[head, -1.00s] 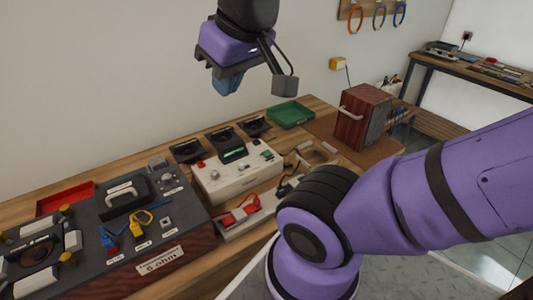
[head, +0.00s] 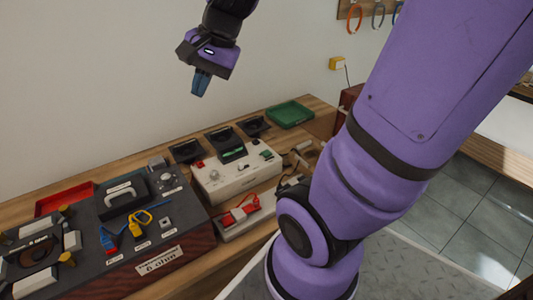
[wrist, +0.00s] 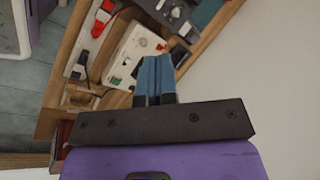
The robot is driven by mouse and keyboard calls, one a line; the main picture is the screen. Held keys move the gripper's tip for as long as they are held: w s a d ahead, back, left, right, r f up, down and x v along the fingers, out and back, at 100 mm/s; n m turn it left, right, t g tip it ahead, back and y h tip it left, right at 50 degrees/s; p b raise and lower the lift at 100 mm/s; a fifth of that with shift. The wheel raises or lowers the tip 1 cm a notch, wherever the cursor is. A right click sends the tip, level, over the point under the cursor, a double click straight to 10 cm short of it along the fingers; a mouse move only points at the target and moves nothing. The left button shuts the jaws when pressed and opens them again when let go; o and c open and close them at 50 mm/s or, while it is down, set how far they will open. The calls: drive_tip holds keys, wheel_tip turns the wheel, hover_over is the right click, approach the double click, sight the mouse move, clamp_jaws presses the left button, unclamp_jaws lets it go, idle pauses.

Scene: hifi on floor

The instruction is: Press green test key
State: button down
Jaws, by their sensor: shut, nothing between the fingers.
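A white tester box (head: 228,185) stands on the wooden bench, with a knob, a red key and a small green key (head: 266,154) on its top. The green key is at the box's right end; in the wrist view it is a small green spot (wrist: 116,80). My gripper (head: 200,90) is high above the bench, above and apart from the tester. Its blue fingers (wrist: 153,65) are shut together with nothing between them, pointing down toward the bench. In the wrist view they cover part of the box's surroundings.
A dark console (head: 150,225) with a handle, plugs and a "6 ohm" label stands left of the tester. Black trays (head: 187,151) stand behind it, and a green tray (head: 290,114) is at the back right. A red clamp device (head: 238,213) lies in front.

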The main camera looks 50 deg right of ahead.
drive_tip(key=w+d+f+m+y, duration=0.2)
drive_tip(key=w+d+f+m, duration=0.35)
drive_tip(key=w+m, duration=0.2)
drive_tip(key=m+t+h, duration=0.2)
drive_tip(key=m+t, duration=0.3)
drive_tip(key=m, duration=1.8)
hover_over(268, 151)
wheel_tip(268, 151, down, 23)
drive_tip(key=shift+s+a+r+h, duration=0.1)
drive_tip(key=shift+a+r+h, duration=0.1)
drive_tip(key=shift+h, duration=0.1)
drive_tip(key=shift+f, duration=4.4)
drive_tip(key=shift+f, duration=0.1)
drive_tip(key=shift+f, duration=0.3)
